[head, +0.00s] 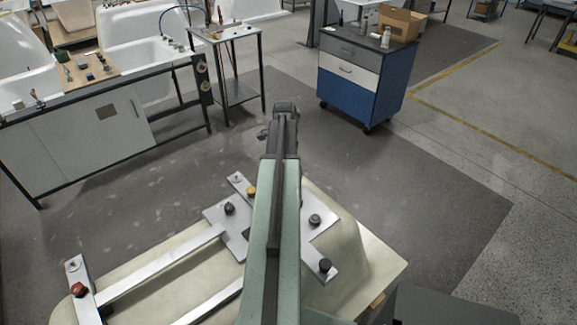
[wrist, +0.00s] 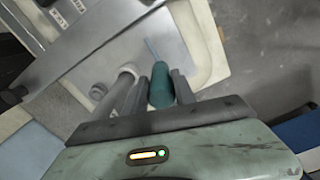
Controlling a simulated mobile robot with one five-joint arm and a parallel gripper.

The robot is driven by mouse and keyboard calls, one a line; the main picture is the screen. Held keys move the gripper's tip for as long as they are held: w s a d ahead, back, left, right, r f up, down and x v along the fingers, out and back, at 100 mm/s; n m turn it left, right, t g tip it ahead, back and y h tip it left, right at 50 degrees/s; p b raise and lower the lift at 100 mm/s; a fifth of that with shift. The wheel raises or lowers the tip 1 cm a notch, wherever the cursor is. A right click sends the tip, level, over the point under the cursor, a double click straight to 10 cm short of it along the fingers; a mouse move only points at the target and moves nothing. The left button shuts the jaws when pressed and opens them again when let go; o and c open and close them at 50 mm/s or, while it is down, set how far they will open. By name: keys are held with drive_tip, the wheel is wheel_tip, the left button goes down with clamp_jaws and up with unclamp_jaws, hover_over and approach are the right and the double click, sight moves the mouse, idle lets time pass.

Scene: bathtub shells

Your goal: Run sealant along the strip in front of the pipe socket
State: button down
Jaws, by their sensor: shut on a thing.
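In the wrist view my gripper (wrist: 158,76) is shut on a teal sealant tube (wrist: 161,88). Its thin pale nozzle (wrist: 150,47) points away from me over a grey metal plate. A white, ring-ended round piece (wrist: 127,71), perhaps the pipe socket, shows just left of the tube, partly behind a finger. I cannot tell whether the nozzle touches anything, and I cannot make out the strip clearly. In the head view the cream upturned shell (head: 375,262) lies below, and my arm hides its middle and the tube.
A metal frame (head: 160,262) with several dark knobs lies across the shell. A blue drawer cabinet (head: 352,92) stands at the back right, and a small table (head: 228,35) and a white bench (head: 75,140) stand at the back left. The floor between is clear.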

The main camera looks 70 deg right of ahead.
drive_tip(key=w+a, duration=0.3)
drive_tip(key=a, duration=0.3)
drive_tip(key=shift+w+a, duration=0.15)
drive_tip(key=shift+w, duration=0.2)
idle(0.3)
wheel_tip(320, 180, up, 6)
drive_tip(key=p, duration=0.6)
wheel_tip(320, 180, up, 3)
drive_tip(key=p, duration=0.3)
idle(0.3)
